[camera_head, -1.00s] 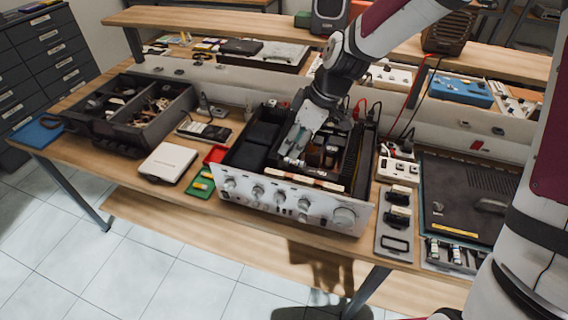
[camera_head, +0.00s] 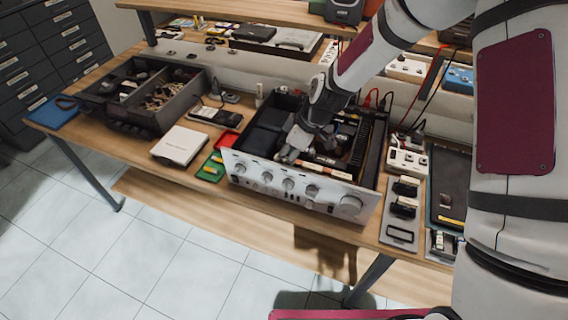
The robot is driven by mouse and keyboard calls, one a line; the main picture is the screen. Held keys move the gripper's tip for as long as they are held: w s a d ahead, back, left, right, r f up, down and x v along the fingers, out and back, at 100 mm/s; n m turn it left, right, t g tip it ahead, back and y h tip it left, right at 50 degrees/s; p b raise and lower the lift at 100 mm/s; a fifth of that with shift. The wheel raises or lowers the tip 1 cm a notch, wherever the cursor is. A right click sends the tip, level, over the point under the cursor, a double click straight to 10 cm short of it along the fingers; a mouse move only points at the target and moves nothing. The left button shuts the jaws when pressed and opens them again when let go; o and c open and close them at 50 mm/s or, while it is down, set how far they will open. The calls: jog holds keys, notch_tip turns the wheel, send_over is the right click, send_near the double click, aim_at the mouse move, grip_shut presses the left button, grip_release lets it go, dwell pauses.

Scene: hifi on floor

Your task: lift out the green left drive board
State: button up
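The open hifi (camera_head: 262,172) stands on the workbench, its silver knobbed front panel facing me. Dark blocks fill its left side and ribbed black fins its right side. My gripper (camera_head: 287,156) reaches down into the hifi, just behind the front panel, left of a brownish part (camera_head: 335,143). The fingers are small and partly lost among the dark parts, so I cannot tell whether they are open or hold anything. I cannot make out the green left drive board inside the hifi; my gripper and wrist cover part of the interior.
A small green tray (camera_head: 208,172) and a red tray (camera_head: 227,140) lie left of the hifi, near a white flat box (camera_head: 180,146). A dark divided bin (camera_head: 150,119) is farther left. A grey plate with black parts (camera_head: 399,232) lies close on the right.

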jog(key=shift+x, duration=1.15)
grip_shut()
jog(key=shift+r, duration=0.1)
notch_tip(320, 180, up, 10)
jog(key=shift+f+b, duration=0.1)
jog(key=shift+b, duration=0.5)
notch_tip(320, 180, up, 8)
jog(key=p, duration=0.2)
jog(key=shift+f+p, duration=0.2)
jog(key=shift+p, duration=0.1)
dwell(0.3)
